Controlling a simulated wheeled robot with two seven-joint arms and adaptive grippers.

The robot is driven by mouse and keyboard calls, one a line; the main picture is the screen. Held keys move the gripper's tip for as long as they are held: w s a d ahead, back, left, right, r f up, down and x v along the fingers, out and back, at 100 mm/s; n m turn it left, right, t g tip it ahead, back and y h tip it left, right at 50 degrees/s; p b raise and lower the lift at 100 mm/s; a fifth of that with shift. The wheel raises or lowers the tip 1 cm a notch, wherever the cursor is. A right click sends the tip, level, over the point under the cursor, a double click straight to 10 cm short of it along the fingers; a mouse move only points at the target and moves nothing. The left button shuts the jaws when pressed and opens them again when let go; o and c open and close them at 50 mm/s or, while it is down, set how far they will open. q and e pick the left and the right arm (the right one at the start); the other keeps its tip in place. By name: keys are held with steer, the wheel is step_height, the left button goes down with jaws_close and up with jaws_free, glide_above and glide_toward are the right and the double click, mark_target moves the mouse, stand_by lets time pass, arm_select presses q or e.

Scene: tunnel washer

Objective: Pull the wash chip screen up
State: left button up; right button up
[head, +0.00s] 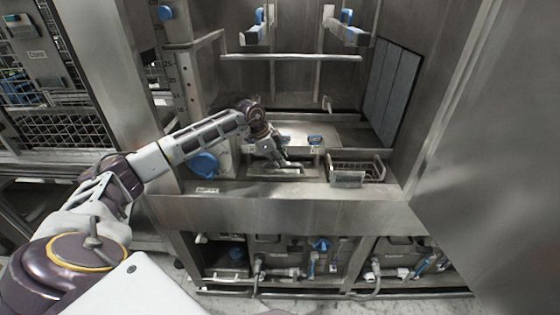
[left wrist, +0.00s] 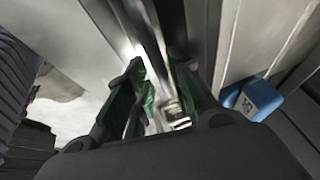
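My left arm reaches into the washer, and my left gripper (head: 284,160) points down at a rectangular metal frame (head: 290,174) in the left part of the sill. This frame may be the wash chip screen; its label cannot be read. In the left wrist view, the green-padded fingers of the left gripper (left wrist: 165,105) are apart, with a small pale metal part (left wrist: 174,112) seen in the gap. I cannot tell whether the fingers touch it. The lower part of the frame is hidden in its slot. My right gripper is out of view.
A wire basket (head: 347,178) sits to the right of the frame. A horizontal bar (head: 290,58) crosses above. Metal walls close in both sides.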

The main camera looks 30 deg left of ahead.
arm_select(q)
steer(key=shift+x, duration=0.75)
jaws_close()
